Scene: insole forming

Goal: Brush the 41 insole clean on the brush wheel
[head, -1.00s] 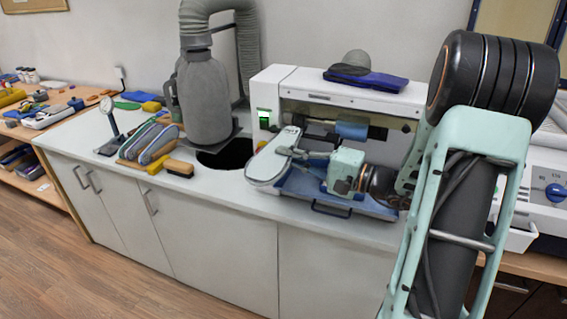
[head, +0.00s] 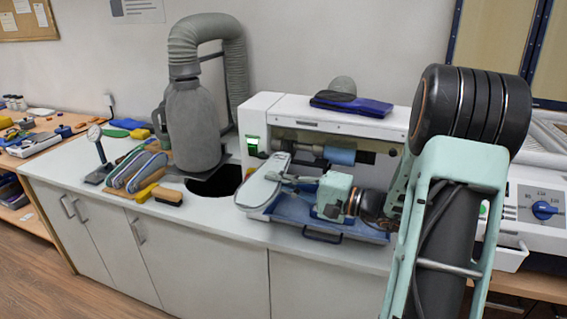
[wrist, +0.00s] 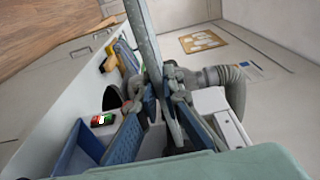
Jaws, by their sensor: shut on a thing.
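My gripper (head: 287,179) is shut on a pale grey insole (head: 262,188), just in front of the left end of the white machine. The insole sticks out toward the front left, over the counter and tray edge. In the wrist view the insole (wrist: 143,40) shows nearly edge-on between the fingers (wrist: 160,92). No size number is readable on it. Inside the machine's opening a blue drum (head: 340,156) and a grey roller (head: 304,149) sit on a shaft, behind the gripper and apart from the insole. I cannot tell which is the brush wheel.
A blue tray (head: 290,213) lies under my gripper. The white machine (head: 370,125) has a green-lit switch (head: 252,145) at its left. A grey suction vessel with hose (head: 192,125) stands behind a dark counter hole (head: 215,182). Several insoles (head: 125,168) and brushes (head: 166,196) lie left.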

